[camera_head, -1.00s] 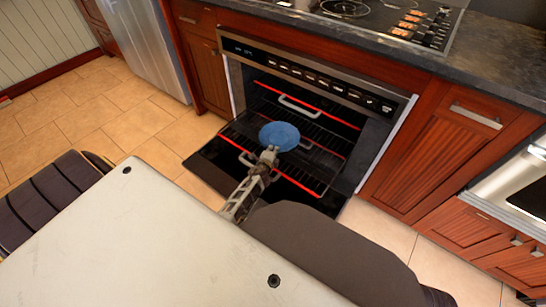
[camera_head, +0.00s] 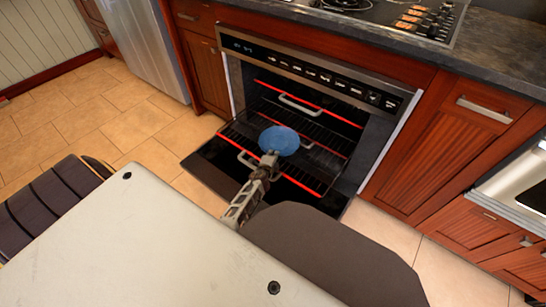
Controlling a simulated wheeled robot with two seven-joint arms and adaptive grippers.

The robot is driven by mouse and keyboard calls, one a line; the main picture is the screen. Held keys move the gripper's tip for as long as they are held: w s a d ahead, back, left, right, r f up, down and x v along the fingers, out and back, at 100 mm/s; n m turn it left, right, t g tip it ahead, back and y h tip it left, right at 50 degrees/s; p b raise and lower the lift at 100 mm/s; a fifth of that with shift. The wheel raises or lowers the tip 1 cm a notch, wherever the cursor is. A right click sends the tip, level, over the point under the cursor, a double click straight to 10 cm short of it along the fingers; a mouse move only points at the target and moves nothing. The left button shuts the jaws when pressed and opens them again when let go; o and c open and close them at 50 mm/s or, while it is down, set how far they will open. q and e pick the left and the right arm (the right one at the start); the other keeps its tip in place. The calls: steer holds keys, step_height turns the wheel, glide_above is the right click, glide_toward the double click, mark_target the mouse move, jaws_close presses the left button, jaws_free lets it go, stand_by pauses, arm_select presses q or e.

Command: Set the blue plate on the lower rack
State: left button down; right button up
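The blue plate (camera_head: 279,140) is in front of the open oven, above its pulled-out lower rack (camera_head: 306,178). My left gripper (camera_head: 270,157) is at the plate's near edge and looks shut on it. The plate appears held over the rack; I cannot tell how large the gap is. The upper rack (camera_head: 301,106) is inside the oven, with a silver handle. Both racks have red front bars. My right gripper is not in view.
The oven door (camera_head: 215,165) is folded down in front of the oven. Wooden cabinets (camera_head: 440,150) stand to the right, and a stove top (camera_head: 400,18) is above. Tiled floor (camera_head: 95,115) is clear at left.

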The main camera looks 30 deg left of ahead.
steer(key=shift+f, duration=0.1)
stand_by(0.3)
arm_select(q)
steer(key=c, duration=1.9)
jaws_free()
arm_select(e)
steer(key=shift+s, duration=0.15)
